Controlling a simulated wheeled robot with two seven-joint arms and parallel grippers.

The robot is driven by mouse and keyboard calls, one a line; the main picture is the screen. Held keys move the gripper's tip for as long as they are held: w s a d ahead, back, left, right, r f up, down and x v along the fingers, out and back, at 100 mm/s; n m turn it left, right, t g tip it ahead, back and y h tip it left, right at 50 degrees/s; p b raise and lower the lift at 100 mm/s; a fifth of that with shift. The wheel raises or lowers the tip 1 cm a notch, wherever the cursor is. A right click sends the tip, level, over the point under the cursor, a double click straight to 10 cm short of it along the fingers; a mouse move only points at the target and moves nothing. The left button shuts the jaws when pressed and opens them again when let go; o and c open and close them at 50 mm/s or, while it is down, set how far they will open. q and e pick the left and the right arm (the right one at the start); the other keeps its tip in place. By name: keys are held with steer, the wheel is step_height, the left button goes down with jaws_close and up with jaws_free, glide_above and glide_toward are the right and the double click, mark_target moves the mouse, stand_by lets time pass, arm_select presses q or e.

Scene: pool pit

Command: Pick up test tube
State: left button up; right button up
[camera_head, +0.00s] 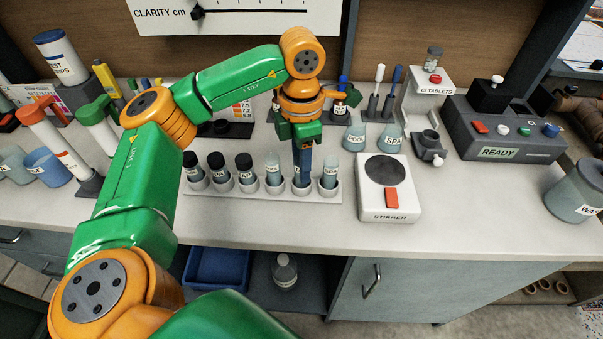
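A pale rack (250,197) stands near the front edge of the counter and holds a row of tubes. On its left are tubes with black caps, such as the black-capped tube (244,176). Further right are a clear-topped test tube (273,172) and a tube at the right end (330,174). My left gripper (302,176) points straight down at the slot between these two. Its blue finger part covers most of whatever stands in that slot, so I cannot tell if it holds a tube. My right gripper is not in view.
A white stirrer (391,203) stands right of the rack. Flasks labelled POOL (356,138) and SPA (391,139) are behind it. A dark READY console (507,132) is at right. A blue cup (47,166) stands at left.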

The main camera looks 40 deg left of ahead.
arm_select(q)
jaws_close()
steer(key=shift+w+r, duration=0.1)
steer(key=shift+r, duration=0.2)
steer(key=s+d+r, duration=0.7)
steer(key=s+r, duration=0.5)
steer(key=shift+d+r, duration=0.2)
